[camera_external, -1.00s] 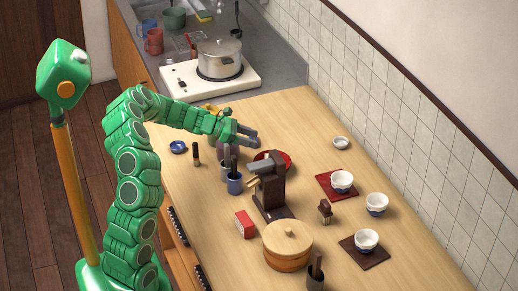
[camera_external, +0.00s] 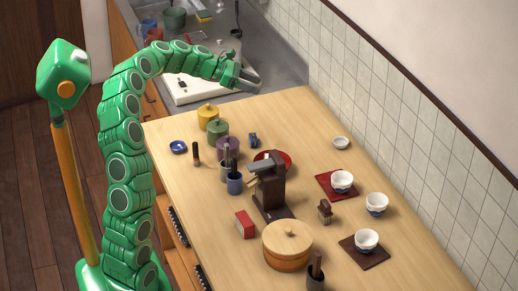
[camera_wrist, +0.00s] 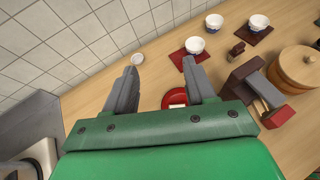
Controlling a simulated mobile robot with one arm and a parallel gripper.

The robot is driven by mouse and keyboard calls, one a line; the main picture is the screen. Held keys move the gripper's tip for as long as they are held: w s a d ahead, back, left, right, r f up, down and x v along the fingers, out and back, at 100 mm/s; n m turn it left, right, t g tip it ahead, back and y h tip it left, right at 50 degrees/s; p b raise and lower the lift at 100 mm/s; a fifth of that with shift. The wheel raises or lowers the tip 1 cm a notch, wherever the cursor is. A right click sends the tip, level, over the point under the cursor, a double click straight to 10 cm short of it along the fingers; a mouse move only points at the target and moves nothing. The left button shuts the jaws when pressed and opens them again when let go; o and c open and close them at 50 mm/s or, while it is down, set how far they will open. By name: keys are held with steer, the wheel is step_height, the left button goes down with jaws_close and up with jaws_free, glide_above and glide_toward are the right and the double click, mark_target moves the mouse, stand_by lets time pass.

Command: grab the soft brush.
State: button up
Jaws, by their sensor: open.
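My gripper (camera_external: 252,80) is open and empty, raised over the counter's sink end near the white stove top. I cannot be sure which item is the soft brush. One candidate is a small brown block-shaped item with a paler lower part (camera_external: 325,211), standing near the bowls; it also shows in the wrist view (camera_wrist: 236,49). Another is a slim dark upright piece with a tan band (camera_external: 196,154), beside the blue dish. My gripper is far from both.
White bowls (camera_external: 342,181) stand towards the tiled wall.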

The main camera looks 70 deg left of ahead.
steer(key=w+d+f+m+g+y, duration=0.35)
steer(key=d+g, duration=0.25)
steer(key=d, duration=0.2)
steer(key=w+d+f+m+g+y, duration=0.2)
steer(key=d+f+m+g, duration=0.3)
steer(key=d+g, duration=0.15)
steer(key=w+d+r+m+y, duration=0.1)
steer(key=w+d+r+y, duration=0.2)
steer(key=d, duration=0.6)
steer(key=w+d+r+m+y, duration=0.1)
steer(key=d+r+m+y, duration=0.15)
steer(key=d+y, duration=0.45)
steer(key=w+d+r+m+y, duration=0.1)
steer(key=w+d+r+y, duration=0.25)
steer(key=d, duration=0.65)
glide_toward(323, 203)
steer(key=shift+t, duration=0.45)
steer(key=a+f, duration=0.2)
steer(key=a, duration=0.1)
steer(key=shift+w+a+f, duration=0.25)
steer(key=shift+w+f, duration=0.05)
steer(key=shift+w, duration=0.1)
steer(key=shift+s+x, duration=0.2)
steer(key=shift+x, duration=3.65)
steer(key=shift+c, duration=0.3)
steer(key=c, duration=0.9)
